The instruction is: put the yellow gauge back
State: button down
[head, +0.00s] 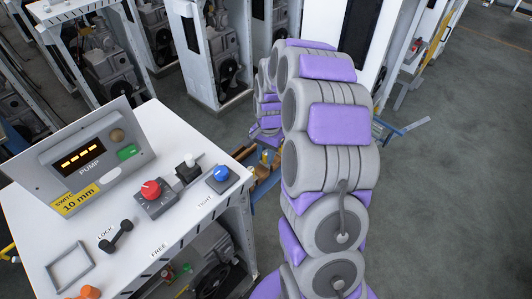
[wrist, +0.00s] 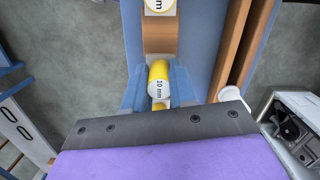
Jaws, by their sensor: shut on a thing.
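The yellow gauge (wrist: 158,72) is a short cylinder with a white end marked "10 mm", in the middle of the wrist view. My gripper (wrist: 157,84) has its blue fingers on both sides of the gauge and is shut on it. Ahead of it lies a brown strip (wrist: 160,38) on a blue surface, with a round white label ringed in yellow (wrist: 160,5) at the top edge, partly cut off. Whether the gauge touches the strip I cannot tell. In the head view my arm hides most of this place.
A white round piece (wrist: 230,93) lies right of my gripper. Grey floor (head: 440,200) is open at the right.

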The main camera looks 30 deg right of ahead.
jog(key=shift+f, duration=0.7)
jog(key=c, duration=0.8)
grip_release()
jog(key=shift+c, duration=0.2)
notch_tip(320, 180, up, 17)
jog(key=w+d, duration=0.1)
jog(key=shift+d+p, duration=0.3)
jog(key=shift+p, duration=0.05)
